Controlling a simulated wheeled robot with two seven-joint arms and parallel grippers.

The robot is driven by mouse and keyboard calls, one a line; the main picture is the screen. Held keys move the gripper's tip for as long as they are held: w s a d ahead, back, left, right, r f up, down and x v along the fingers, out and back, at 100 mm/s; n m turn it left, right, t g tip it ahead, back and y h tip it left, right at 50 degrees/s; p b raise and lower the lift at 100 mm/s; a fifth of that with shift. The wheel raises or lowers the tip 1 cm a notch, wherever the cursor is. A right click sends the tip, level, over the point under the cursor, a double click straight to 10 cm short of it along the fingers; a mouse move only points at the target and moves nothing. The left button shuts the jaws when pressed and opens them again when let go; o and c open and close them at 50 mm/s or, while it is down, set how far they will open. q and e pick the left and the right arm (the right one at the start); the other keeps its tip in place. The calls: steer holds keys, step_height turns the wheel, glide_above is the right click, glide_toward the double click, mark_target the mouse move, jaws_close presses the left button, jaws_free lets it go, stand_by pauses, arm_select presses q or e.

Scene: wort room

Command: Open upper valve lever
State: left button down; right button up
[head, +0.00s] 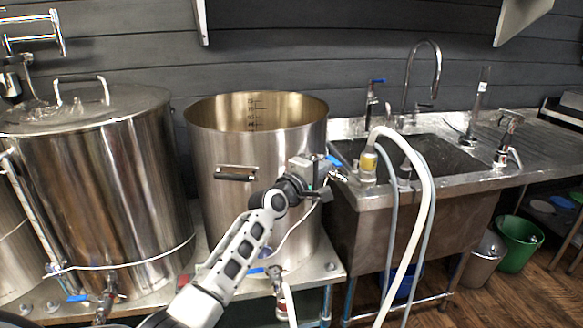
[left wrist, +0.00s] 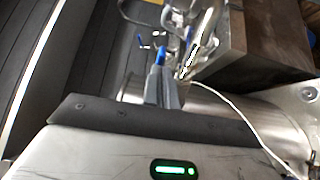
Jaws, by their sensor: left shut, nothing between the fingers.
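The upper valve's blue lever (head: 334,160) shows at the right side of the open steel kettle (head: 215,150), by the sink. My left gripper (head: 326,172) is right beside this lever and partly covers the valve. In the left wrist view the shut grey fingers (left wrist: 164,82) have a blue lever piece (left wrist: 160,52) just past their tips. Contact cannot be told. The metal valve body (left wrist: 205,35) is beyond and to the right. A lower valve with a blue lever (head: 257,270) is near the kettle's base. My right gripper is not in view.
A steel sink (head: 440,185) with a tall faucet (head: 421,75) stands right of the kettle. White hoses (head: 425,200) hang over its front edge. A larger lidded kettle (head: 100,180) stands at left. A thin white cable (head: 295,228) hangs under my wrist.

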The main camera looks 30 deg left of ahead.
mark_target(340, 165)
arm_select(q)
steer(key=shift+w+d, duration=0.35)
steer(key=shift+d, duration=0.4)
steer(key=shift+w+d, duration=0.35)
steer(key=shift+d, duration=0.05)
steer(key=shift+w+d, duration=0.2)
steer(key=shift+w, duration=0.05)
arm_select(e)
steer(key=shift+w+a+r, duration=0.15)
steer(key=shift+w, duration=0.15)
arm_select(q)
steer(key=shift+d+r, duration=0.1)
steer(key=shift+r, duration=0.05)
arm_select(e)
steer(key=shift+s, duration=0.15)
